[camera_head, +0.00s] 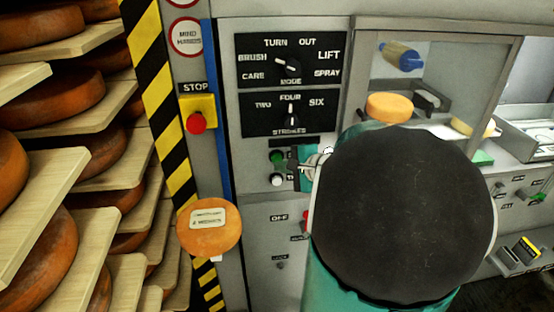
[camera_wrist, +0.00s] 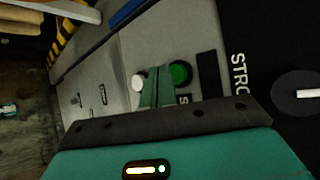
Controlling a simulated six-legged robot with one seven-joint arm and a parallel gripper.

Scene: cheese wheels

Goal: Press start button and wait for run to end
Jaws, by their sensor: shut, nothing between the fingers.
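The green button (camera_head: 276,157) is on the grey machine panel, above a white button (camera_head: 277,180). Both also show in the wrist view, the green button (camera_wrist: 181,73) right of my fingers and the white button (camera_wrist: 138,82) left of them. My gripper (camera_head: 298,167) is shut and empty, just right of the buttons in the head view. In the wrist view its fingertips (camera_wrist: 155,76) lie between the two buttons. I cannot tell whether they touch the panel. Part of the green button's label is hidden by my fingers.
The mode dial (camera_head: 289,64) and strokes dial (camera_head: 290,117) are above the buttons. A red stop button (camera_head: 197,122) on yellow is to the left. Shelves of cheese wheels (camera_head: 45,250) fill the left. A cheese (camera_head: 389,106) is in the machine's window.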

